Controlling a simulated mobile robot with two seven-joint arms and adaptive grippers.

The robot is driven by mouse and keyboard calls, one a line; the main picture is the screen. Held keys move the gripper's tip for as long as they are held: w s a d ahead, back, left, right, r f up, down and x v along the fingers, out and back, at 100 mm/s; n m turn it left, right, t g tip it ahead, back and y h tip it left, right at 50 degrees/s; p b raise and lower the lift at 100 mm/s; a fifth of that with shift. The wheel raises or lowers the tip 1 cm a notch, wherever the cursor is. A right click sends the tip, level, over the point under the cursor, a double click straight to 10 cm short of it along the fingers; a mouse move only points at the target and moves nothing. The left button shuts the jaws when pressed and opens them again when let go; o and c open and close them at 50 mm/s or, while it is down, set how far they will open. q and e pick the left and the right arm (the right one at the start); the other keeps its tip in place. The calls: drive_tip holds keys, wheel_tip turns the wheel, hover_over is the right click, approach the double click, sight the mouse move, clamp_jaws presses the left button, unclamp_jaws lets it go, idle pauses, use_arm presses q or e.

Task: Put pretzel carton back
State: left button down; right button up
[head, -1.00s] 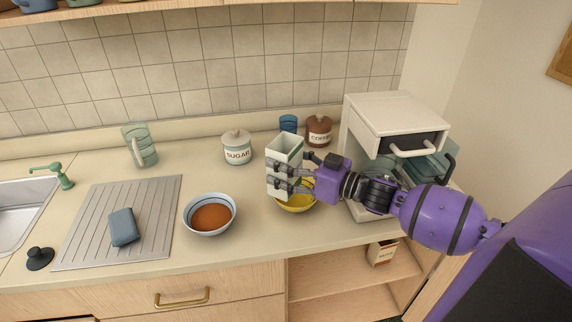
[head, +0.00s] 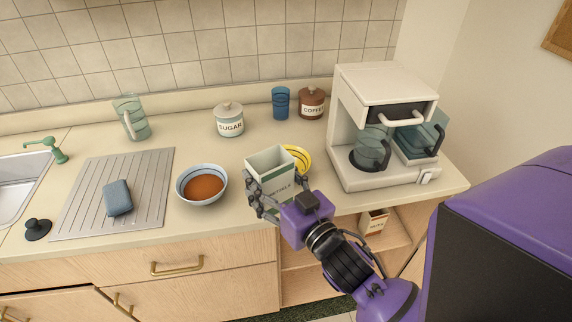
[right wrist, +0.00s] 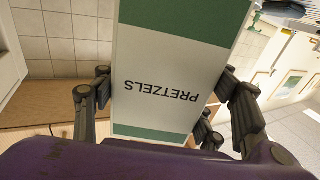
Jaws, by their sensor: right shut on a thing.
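The pretzel carton (head: 270,168) is a white and green open-topped box. My right gripper (head: 268,198) is shut on it from the front, with its fingers along the carton's sides. My left gripper is not in view.
A bowl of red-brown food (head: 203,187) stands left of the carton. A white coffee machine (head: 385,85) is to the right. Sugar jar (head: 229,121), blue cup (head: 280,103) and coffee jar (head: 312,104) stand behind. An open shelf (head: 300,288) below the counter holds another small carton (head: 373,222).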

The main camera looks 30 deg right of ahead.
sight(269, 193)
drive_tip(key=shift+s+a+f+m+h, duration=0.1)
drive_tip(key=shift+s+a+m+h, duration=0.25)
drive_tip(key=shift+s+a+h, duration=0.25)
drive_tip(key=shift+s+a+m+h, duration=0.35)
drive_tip(key=shift+s+h, duration=0.15)
drive_tip(key=shift+s, duration=0.2)
drive_tip(key=shift+s+a, duration=0.1)
drive_tip(key=shift+a, duration=0.15)
drive_tip(key=shift+d, duration=0.25)
